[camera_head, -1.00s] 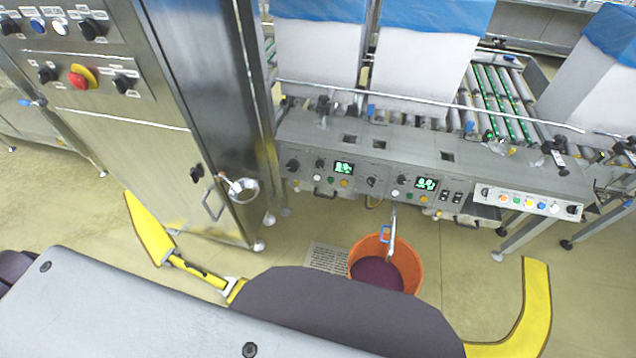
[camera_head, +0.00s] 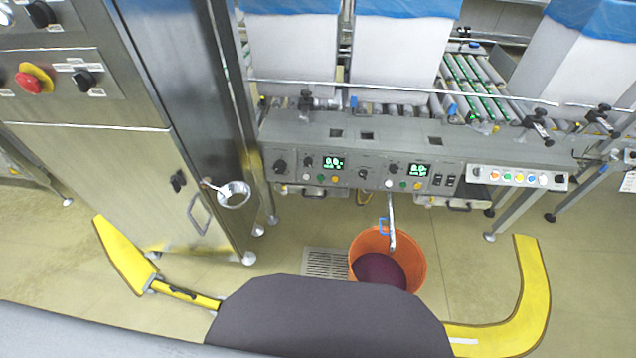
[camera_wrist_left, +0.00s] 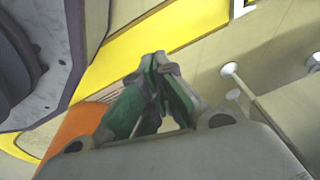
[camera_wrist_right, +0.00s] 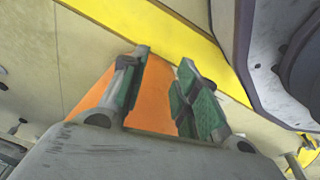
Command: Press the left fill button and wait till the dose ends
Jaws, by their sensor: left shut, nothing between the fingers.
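The filler's control panel (camera_head: 350,178) is across the middle of the head view. The right section has a similar display (camera_head: 419,170) and buttons (camera_head: 402,184). The digits and labels are too small to read surely. My left gripper (camera_wrist_left: 157,62) is shut and empty in the left wrist view, above the floor. My right gripper (camera_wrist_right: 165,58) is open and empty in the right wrist view. Neither gripper shows in the head view; neither touches the panel.
An orange bucket (camera_head: 415,268) with dark contents stands below a spout (camera_head: 391,222). A steel cabinet (camera_head: 110,175) with a red stop button (camera_head: 30,82) is at left. White liners with blue tops (camera_head: 290,55) stand behind the panel.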

